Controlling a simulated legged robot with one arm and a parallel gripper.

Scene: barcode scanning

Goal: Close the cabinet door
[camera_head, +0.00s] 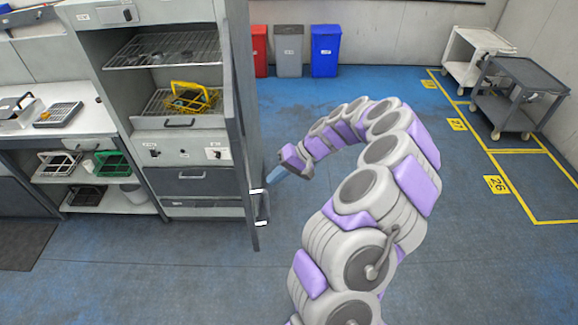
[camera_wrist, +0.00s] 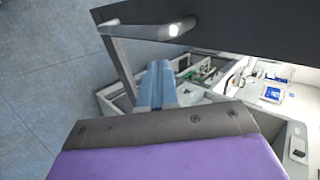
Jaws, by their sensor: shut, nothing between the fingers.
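The cabinet (camera_head: 185,190) stands at left with its inside exposed. Its dark door (camera_head: 236,130) stands open, swung out toward me and seen almost edge-on. The door's bar handle (camera_head: 264,207) is on the door's right-hand face, low down. My gripper (camera_head: 271,179) is shut and empty, just right of the door near the handle; I cannot tell if it touches. In the wrist view the shut blue fingers (camera_wrist: 158,72) point past the dark door panel (camera_wrist: 240,28), whose handle (camera_wrist: 150,30) shows above them.
Inside the cabinet, a yellow basket (camera_head: 193,97) sits on a wire shelf. A workbench (camera_head: 85,122) with trays adjoins at left. Red, grey and blue bins (camera_head: 326,50) stand at the back wall. Two carts (camera_head: 517,95) stand far right.

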